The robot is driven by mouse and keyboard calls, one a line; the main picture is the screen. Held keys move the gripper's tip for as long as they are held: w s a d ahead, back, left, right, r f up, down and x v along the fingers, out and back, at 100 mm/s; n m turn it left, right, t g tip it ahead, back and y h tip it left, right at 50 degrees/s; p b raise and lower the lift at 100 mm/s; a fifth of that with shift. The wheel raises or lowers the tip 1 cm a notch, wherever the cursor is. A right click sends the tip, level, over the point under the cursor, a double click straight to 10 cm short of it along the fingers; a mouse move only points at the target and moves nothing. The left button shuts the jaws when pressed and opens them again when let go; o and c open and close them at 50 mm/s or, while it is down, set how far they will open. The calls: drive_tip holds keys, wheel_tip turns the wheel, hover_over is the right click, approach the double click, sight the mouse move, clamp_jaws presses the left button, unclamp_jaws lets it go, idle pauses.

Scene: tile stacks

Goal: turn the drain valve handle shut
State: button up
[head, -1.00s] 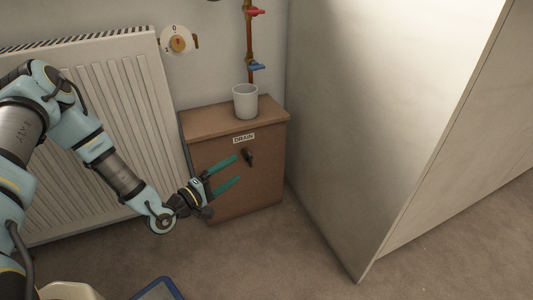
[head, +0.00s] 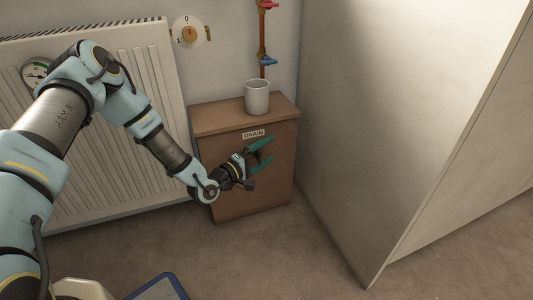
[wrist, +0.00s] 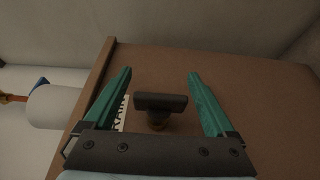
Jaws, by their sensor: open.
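The drain valve handle (wrist: 160,102) is a dark T-shaped bar on a brassy stem on the front of a brown cabinet (head: 225,190). A DRAIN label (head: 253,134) is above it; the label is partly covered by a finger in the wrist view. My gripper (head: 273,149) is open at the cabinet front, its two green fingers apart. In the wrist view my gripper (wrist: 160,72) has one finger on each side of the handle, with gaps visible and the bar lying across from finger to finger. In the head view the gripper largely hides the handle.
A radiator (head: 150,90) is left; a large pale panel (head: 385,120) is close on the right. A blue-edged tray (head: 172,279) lies below.

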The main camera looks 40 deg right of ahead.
drive_tip(key=c, duration=1.4)
drive_tip(key=shift+r+p, duration=0.1)
drive_tip(key=shift+p, duration=0.35)
drive_tip(key=shift+w+a+f+m+t+y+p, duration=0.15)
drive_tip(key=shift+a+f+m+t+y+p, duration=0.45)
drive_tip(key=shift+y+p, duration=2.15)
drive_tip(key=shift+w+a+f+m+t+y+p, duration=0.15)
drive_tip(key=shift+a+f+m+t+y+p, duration=0.4)
drive_tip(key=shift+y+p, duration=2.2)
drive_tip(key=shift+w+a+f+m+t+y+p, duration=0.25)
drive_tip(key=shift+m+t+y+p, duration=0.65)
drive_tip(key=shift+y+p, duration=1.85)
drive_tip(key=shift+f+m, duration=0.1)
drive_tip(key=shift+m, duration=0.15)
